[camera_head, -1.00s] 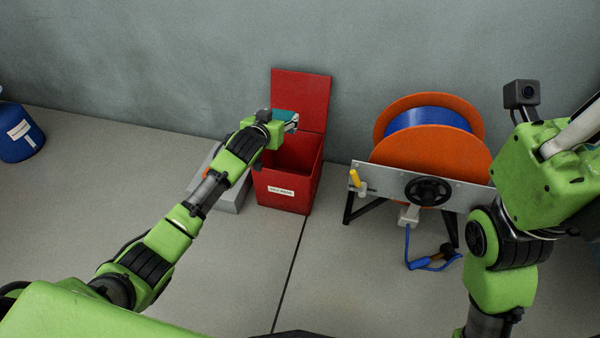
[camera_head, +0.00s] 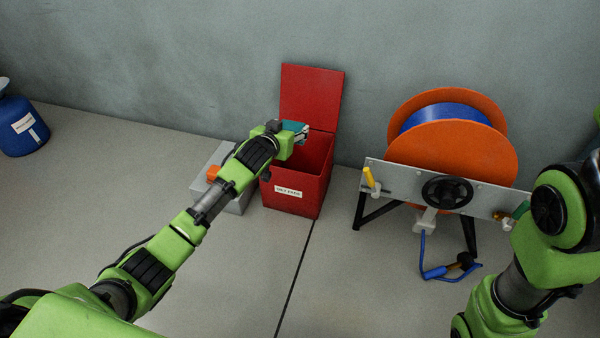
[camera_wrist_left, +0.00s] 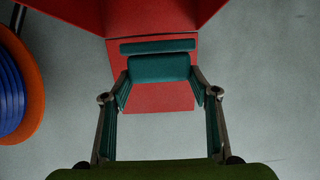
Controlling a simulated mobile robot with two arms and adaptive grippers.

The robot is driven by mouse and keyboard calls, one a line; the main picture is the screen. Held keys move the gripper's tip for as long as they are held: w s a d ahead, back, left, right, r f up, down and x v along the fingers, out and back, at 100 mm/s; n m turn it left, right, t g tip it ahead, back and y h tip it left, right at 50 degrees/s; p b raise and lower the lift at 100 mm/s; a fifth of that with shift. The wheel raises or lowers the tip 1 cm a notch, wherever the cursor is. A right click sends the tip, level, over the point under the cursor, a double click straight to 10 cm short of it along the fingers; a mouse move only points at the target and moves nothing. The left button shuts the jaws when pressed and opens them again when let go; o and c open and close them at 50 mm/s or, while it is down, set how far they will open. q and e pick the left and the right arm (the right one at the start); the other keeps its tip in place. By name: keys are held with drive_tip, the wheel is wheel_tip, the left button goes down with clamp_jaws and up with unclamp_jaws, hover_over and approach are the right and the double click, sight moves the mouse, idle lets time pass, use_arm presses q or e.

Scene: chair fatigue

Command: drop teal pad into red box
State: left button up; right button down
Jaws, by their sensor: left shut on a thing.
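The red box (camera_head: 292,192) stands on the floor near the wall, with its lid (camera_head: 311,96) raised upright at the back and a white label on its front. My left gripper (camera_head: 303,132) is above the box's opening, in front of the lid. It is shut on the teal pad (camera_head: 292,126), which is partly hidden by the gripper in the head view. In the left wrist view the teal pad (camera_wrist_left: 158,67) sits between the two fingertips, with red box surfaces behind it. My right gripper is outside the head view; only part of the right arm shows.
A grey box (camera_head: 222,172) with an orange part stands left of the red box, under my left arm. To the right is an orange reel (camera_head: 450,152) with blue winding on a metal stand. A blue container (camera_head: 22,126) stands far left. Front floor is clear.

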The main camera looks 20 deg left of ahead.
use_arm(q)
drive_tip(key=o, duration=1.2)
drive_tip(key=v, duration=1.2)
